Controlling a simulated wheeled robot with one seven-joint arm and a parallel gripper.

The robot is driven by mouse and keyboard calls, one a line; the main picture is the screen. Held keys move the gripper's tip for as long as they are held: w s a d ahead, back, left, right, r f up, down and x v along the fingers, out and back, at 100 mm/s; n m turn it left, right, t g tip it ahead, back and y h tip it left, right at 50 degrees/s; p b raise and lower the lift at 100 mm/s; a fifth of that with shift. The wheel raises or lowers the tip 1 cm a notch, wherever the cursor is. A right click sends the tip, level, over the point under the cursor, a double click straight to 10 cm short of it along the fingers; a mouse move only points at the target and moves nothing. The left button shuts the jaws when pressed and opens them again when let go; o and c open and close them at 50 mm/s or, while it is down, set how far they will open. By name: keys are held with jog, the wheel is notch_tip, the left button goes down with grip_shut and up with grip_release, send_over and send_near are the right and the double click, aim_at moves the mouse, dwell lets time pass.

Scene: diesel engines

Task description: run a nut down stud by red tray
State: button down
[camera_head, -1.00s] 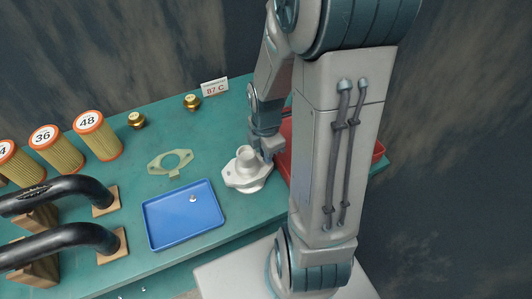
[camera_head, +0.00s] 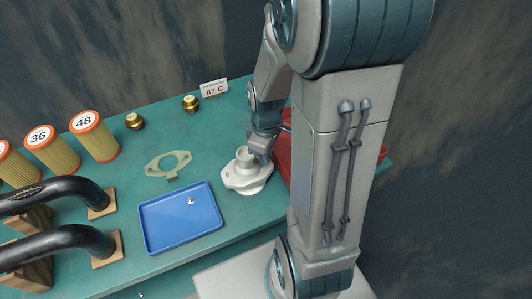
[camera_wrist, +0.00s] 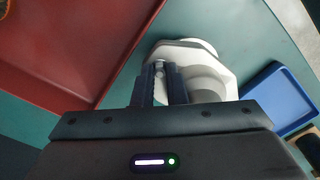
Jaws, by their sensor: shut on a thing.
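The pale grey flanged housing (camera_head: 247,178) stands on the green bench beside the red tray (camera_head: 284,163). My gripper (camera_head: 262,156) is low over the housing's flange on the red tray side. In the wrist view its two fingers (camera_wrist: 162,77) are shut on a small silvery piece, seemingly a nut (camera_wrist: 160,67), at the edge of the housing (camera_wrist: 204,68). The stud on that side is hidden by the fingers, so I cannot tell whether the nut is on it. Another small nut (camera_head: 191,201) lies in the blue tray (camera_head: 168,231).
The blue tray is left of the housing, and a pale gasket (camera_head: 154,168) lies behind that tray. Brass fittings (camera_head: 190,103), a card reading 87 C (camera_head: 214,88), orange-capped filters (camera_head: 95,138) and black pipes (camera_head: 60,240) stand farther left and back. Bench around the gasket is clear.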

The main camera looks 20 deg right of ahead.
jog(key=c, duration=1.4)
grip_release()
jog(key=shift+d, duration=0.1)
jog(key=shift+c, duration=0.3)
